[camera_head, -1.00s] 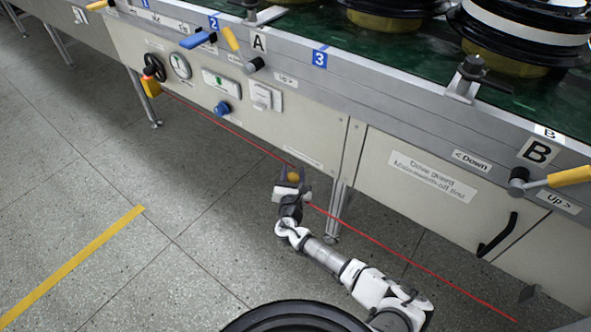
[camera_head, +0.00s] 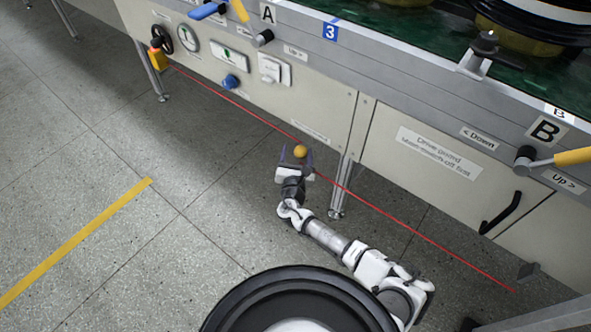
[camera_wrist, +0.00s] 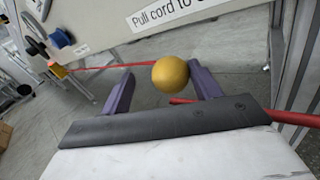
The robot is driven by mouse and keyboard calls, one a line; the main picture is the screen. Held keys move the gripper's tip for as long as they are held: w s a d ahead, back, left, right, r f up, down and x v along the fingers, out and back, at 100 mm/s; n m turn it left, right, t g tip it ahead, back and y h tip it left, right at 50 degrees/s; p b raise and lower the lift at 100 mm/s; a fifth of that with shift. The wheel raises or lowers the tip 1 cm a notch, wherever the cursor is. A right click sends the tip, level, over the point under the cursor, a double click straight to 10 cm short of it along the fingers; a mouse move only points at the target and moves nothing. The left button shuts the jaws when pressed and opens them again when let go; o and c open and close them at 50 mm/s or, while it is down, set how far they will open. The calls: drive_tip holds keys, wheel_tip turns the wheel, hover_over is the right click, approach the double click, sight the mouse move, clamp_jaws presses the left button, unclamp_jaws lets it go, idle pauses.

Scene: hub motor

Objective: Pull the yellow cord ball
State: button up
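The yellow cord ball (camera_head: 299,151) hangs on the red cord (camera_head: 402,225), which runs along the front of the machine. In the wrist view the ball (camera_wrist: 170,74) shows between my two purple fingers, closer to the right one. I cannot tell whether it touches that finger. My gripper (camera_head: 296,157) is open at the ball, and its spread fingers also show in the wrist view (camera_wrist: 164,87). Part of the red cord (camera_wrist: 182,101) passes behind the right finger and the palm.
The machine front (camera_head: 310,95) stands just beyond the cord, with a support leg (camera_head: 343,185) to the right of my gripper. A label reading "Pull cord to..." (camera_wrist: 180,10) is above the ball. Open floor (camera_head: 150,240) lies to the left, with a yellow stripe (camera_head: 75,243).

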drive_tip(key=s+p, duration=0.1)
drive_tip(key=s, duration=1.1)
drive_tip(key=shift+s+a+p, duration=0.2)
drive_tip(key=shift+s+p, duration=0.15)
